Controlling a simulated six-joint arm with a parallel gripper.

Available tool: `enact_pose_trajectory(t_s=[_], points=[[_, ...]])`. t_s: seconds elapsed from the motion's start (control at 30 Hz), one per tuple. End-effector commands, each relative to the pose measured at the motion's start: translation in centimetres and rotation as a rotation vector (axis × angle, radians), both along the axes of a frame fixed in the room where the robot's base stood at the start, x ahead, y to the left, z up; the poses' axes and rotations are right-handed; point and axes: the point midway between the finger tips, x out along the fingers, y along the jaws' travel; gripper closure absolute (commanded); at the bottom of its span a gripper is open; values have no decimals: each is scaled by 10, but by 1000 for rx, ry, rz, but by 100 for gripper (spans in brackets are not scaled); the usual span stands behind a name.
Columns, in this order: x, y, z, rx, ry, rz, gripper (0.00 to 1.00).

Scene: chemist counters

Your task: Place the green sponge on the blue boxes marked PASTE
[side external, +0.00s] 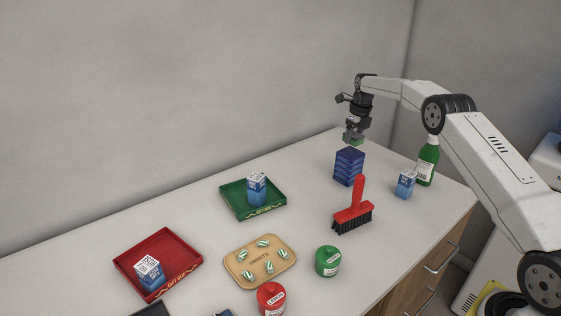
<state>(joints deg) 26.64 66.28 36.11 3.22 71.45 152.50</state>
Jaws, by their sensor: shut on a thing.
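The blue boxes (349,167) stand stacked near the back right of the counter; their lettering is too small to read. My gripper (353,138) is above the stack, pointing down. It is shut on the green sponge (356,141), which shows only as a small green patch between the fingers. The sponge is just over the top of the stack; I cannot tell whether it touches.
A red brush (353,208) stands in front of the stack. A blue-white box (405,184) and a green bottle (427,162) are to its right. A green tray (253,209), a red tray (187,260) and a tan sweets tray (236,265) lie to the left.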

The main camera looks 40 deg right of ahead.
Motion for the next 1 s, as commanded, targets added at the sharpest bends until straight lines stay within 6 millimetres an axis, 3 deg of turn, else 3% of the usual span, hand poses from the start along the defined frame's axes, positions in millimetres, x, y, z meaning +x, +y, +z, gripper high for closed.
enact_pose_trajectory(t_s=[0.17, 0.4, 0.9, 0.93, 1.0], points=[[4, -2, -8, 1, 2, 0, 90], [4, -1, -35, 1, 2, 0, 90], [4, -1, -40, 0, 1, 0, 90], [4, -2, -40, 0, 1, 0, 25], [4, -1, -40, 0, 1, 0, 3]])
